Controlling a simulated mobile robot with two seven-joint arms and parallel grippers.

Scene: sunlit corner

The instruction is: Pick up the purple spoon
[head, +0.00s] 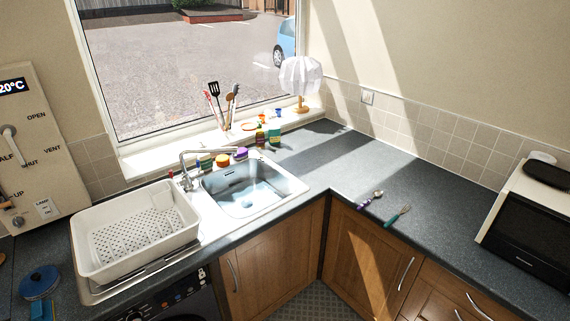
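The purple spoon (366,202) lies on the dark countertop (440,225) to the right of the sink, close to the counter's front edge. Its purple handle points toward the front edge and its pale head points up and to the right. A teal-handled utensil (397,216) lies just to its right, apart from it. Neither of my grippers is in the head view.
The sink (244,186) and a white dish rack (135,230) are on the left. A dark-fronted microwave (527,235) stands at the right. A white lamp (300,76) and utensils stand by the window. The counter around the spoon is mostly clear.

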